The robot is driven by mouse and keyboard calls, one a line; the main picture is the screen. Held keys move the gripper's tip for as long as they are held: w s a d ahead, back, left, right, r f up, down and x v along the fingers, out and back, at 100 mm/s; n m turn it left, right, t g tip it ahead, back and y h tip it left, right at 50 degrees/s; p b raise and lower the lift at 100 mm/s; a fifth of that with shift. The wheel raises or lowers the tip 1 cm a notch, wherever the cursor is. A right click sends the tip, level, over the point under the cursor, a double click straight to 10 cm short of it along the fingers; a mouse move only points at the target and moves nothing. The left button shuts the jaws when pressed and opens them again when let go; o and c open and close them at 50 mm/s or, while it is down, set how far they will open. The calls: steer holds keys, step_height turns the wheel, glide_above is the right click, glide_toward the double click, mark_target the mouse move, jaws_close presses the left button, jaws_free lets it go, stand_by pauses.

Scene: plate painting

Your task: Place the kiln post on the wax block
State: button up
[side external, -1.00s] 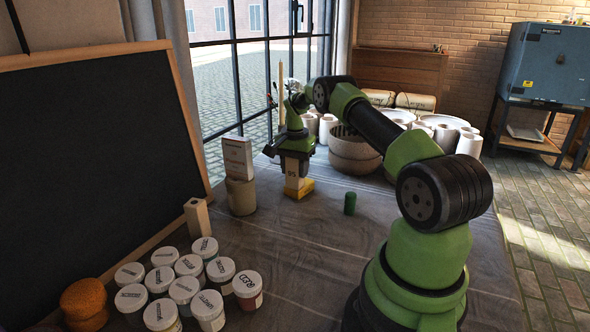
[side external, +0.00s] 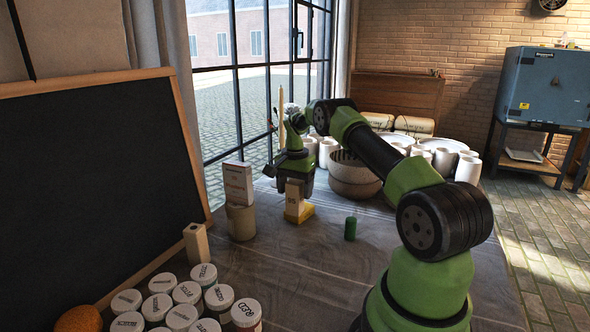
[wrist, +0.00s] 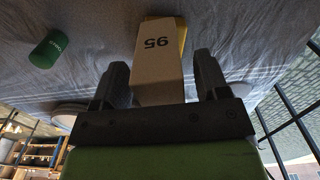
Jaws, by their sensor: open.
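The kiln post (side external: 294,197), a pale upright block, stands on the yellow wax block (side external: 306,213) in the side external view. In the wrist view the kiln post (wrist: 159,62) shows a printed number, with a strip of the wax block (wrist: 182,36) beyond it. My gripper (side external: 294,176) is over the post's upper part. In the wrist view my gripper (wrist: 162,75) is open, a finger on each side of the post with a visible gap at both. The far side of the wax block is hidden.
A green cylinder (side external: 350,229) stands to the right. A carton (side external: 237,183) on a round pot (side external: 240,222) stands close on the left, with a hollow square post (side external: 196,243) further left. A bowl (side external: 354,176) stands behind. Lidded jars (side external: 187,292) fill the front left.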

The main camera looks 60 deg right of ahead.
step_height(320, 180, up, 10)
steer(key=shift+r, duration=0.15)
steer(key=s+a+r+n+t, duration=0.15)
steer(key=a+r+n, duration=0.25)
steer(key=a+r, duration=0.5)
steer(key=a+r+n+t, duration=0.25)
steer(key=a+r, duration=0.45)
steer(key=a, duration=0.4)
steer(key=s+a+f+n+t+y, duration=0.2)
steer(key=s+a+n, duration=0.5)
steer(key=s+a, duration=0.6)
steer(key=s+f+t, duration=0.1)
steer(key=s, duration=0.2)
steer(key=shift+s+a+f, duration=0.15)
steer(key=shift+s+a, duration=0.1)
steer(key=shift+a, duration=0.05)
